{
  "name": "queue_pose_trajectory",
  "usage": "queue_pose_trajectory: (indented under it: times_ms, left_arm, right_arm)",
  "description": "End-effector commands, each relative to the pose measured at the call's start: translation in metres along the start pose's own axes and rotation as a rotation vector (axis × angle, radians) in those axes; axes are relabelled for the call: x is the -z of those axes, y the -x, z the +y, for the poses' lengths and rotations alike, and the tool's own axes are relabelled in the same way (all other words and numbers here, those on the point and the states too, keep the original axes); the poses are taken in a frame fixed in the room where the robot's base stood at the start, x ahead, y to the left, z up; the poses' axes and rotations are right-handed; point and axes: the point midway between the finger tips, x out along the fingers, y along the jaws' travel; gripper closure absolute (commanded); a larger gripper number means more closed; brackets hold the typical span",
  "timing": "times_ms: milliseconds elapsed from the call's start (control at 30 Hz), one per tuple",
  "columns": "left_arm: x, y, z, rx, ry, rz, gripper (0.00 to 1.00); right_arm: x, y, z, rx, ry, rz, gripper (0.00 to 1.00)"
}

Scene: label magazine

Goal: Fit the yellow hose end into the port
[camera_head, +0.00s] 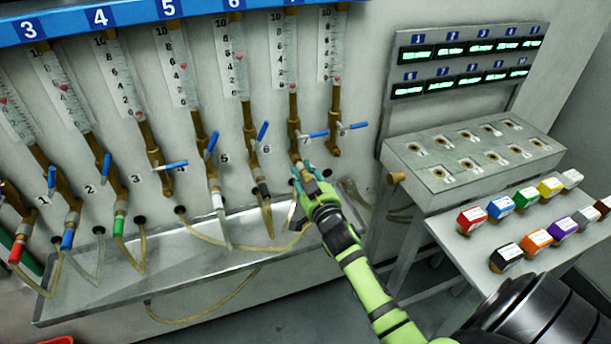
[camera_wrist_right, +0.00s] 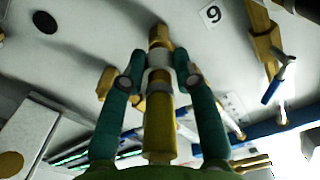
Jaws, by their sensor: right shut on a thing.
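My right gripper (camera_head: 305,180) is at the lower end of the brass pipe (camera_head: 294,148) marked 7, in front of the wall. In the wrist view its two teal fingers (camera_wrist_right: 158,72) are shut on the yellow hose end (camera_wrist_right: 159,125), which lies lengthwise between them. A pale collar and a brass piece (camera_wrist_right: 158,36) lie in line beyond it, close to the wall. The gripper covers the hose end and the port in the head view. I cannot tell whether the hose end is seated. My left gripper is not in view.
Neighbouring pipes carry blue valve handles (camera_head: 263,131) and hoses with coloured ends, such as the white one (camera_head: 218,202). A metal drip tray (camera_head: 110,292) lies below. At the right stand a panel with round sockets (camera_head: 440,172) and a shelf of coloured blocks (camera_head: 471,219).

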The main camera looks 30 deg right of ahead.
Motion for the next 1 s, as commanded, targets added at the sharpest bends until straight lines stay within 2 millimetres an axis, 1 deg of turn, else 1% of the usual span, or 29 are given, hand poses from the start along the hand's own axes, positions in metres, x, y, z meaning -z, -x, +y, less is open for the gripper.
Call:
queue_pose_trajectory:
  times_ms: [633, 667, 700, 733, 1000]
  left_arm:
    - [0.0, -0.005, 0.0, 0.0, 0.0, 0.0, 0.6]
    - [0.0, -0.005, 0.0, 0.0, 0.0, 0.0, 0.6]
    - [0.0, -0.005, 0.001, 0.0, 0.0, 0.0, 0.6]
    - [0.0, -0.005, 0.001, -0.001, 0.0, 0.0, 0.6]
    - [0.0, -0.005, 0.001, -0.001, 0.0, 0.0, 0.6]
  right_arm:
    - [0.001, -0.017, 0.0, 0.0, 0.001, 0.001, 1.0]
    - [0.001, -0.017, 0.0, 0.0, 0.001, 0.001, 0.62]
    - [0.001, -0.017, 0.0, 0.0, 0.001, 0.001, 0.46]
    - [0.001, -0.017, 0.0, 0.0, 0.001, 0.001, 0.43]
    - [-0.001, -0.016, 0.0, -0.001, 0.001, -0.002, 0.43]
